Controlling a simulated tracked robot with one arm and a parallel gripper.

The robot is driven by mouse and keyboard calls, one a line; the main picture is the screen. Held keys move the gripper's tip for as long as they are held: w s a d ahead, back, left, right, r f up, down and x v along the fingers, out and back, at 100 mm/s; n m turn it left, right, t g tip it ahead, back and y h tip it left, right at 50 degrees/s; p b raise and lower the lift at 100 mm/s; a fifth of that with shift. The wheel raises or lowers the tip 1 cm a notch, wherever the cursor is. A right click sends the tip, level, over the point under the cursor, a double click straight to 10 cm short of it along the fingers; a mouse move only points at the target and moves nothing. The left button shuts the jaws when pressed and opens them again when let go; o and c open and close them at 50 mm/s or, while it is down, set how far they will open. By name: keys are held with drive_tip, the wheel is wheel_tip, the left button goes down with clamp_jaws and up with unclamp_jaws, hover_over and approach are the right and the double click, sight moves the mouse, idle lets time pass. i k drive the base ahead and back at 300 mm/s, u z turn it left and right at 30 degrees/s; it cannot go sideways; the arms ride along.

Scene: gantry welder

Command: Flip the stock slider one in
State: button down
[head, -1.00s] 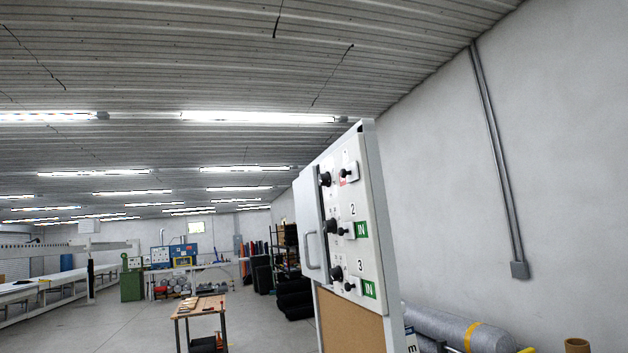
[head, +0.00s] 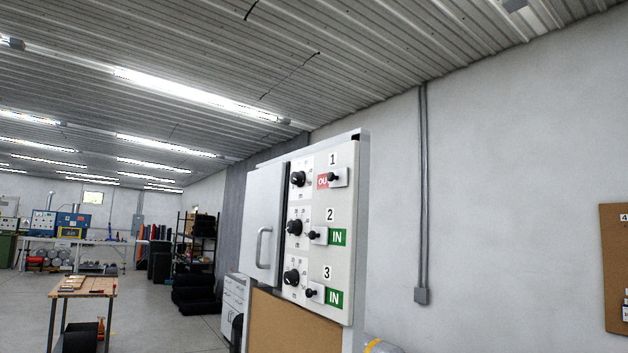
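The stock slider panel (head: 345,230) is a white board on the side of a grey cabinet, right of centre. It has three numbered rows, each with a black dial and a small slider with a black knob. Slider one (head: 335,177) is at the top, and a red label, partly covered, shows "OU" at its left. Slider two (head: 317,236) and slider three (head: 314,293) sit to the left with green "IN" labels showing at their right. My gripper is not in view.
The cabinet door (head: 264,215) has a grey handle, with brown board (head: 290,325) below. A wooden table (head: 85,288) stands at the left. Black shelving (head: 200,235) and stacked dark items are behind. A bare wall with a conduit (head: 423,190) is at the right.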

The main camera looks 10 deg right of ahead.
sight(338, 178)
drive_tip(key=u, duration=0.1)
drive_tip(key=i, duration=1)
drive_tip(key=z, duration=0.1)
